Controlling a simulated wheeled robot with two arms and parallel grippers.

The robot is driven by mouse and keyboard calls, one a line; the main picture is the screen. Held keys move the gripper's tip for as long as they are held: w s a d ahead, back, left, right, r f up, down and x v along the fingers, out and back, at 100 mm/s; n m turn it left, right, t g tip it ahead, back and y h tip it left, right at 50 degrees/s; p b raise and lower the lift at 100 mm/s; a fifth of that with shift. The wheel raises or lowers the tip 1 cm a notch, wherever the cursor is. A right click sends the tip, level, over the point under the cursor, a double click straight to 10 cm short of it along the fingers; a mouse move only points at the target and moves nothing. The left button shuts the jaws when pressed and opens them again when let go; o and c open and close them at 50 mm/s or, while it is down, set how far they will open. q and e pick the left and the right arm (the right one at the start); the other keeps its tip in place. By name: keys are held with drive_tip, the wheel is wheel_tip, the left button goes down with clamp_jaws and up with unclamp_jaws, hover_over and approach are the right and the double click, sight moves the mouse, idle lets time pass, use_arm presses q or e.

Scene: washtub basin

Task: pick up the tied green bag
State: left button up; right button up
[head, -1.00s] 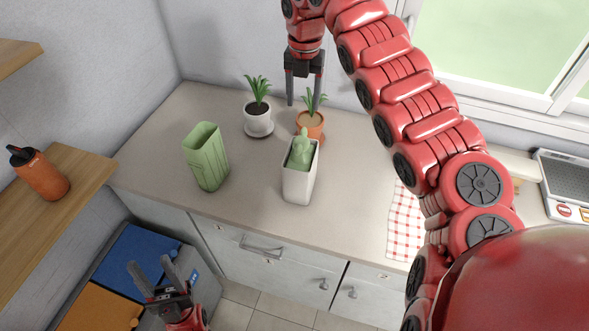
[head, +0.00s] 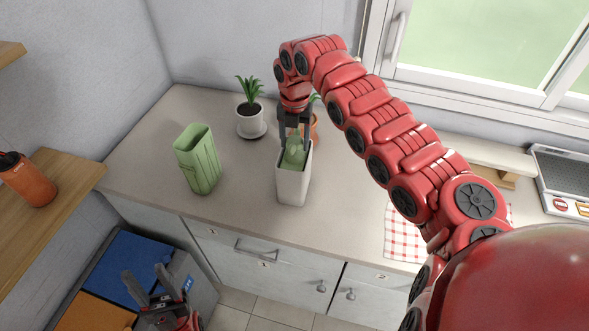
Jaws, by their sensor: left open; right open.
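The tied green bag (head: 293,157) sits in a white rectangular bin (head: 292,187) on the counter, its top showing above the rim. My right gripper (head: 294,142) points down over the bin, its open fingers on either side of the bag's tied top. I cannot tell whether the fingers touch the bag. My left gripper (head: 155,285) is open and empty at the lower left, in front of the lower bins and well away from the bag.
A green bin (head: 198,162) stands left of the white one. A plant in a white pot (head: 250,121) and a partly hidden terracotta pot (head: 315,127) stand behind. A checked cloth (head: 402,238) lies at right. An orange bottle (head: 28,181) stands on a wooden shelf (head: 62,187).

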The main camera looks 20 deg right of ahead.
sight(295, 166)
drive_tip(key=shift+s+f+p, duration=0.1)
drive_tip(key=shift+f+p, duration=0.45)
drive_tip(key=shift+f, duration=0.95)
clamp_jaws()
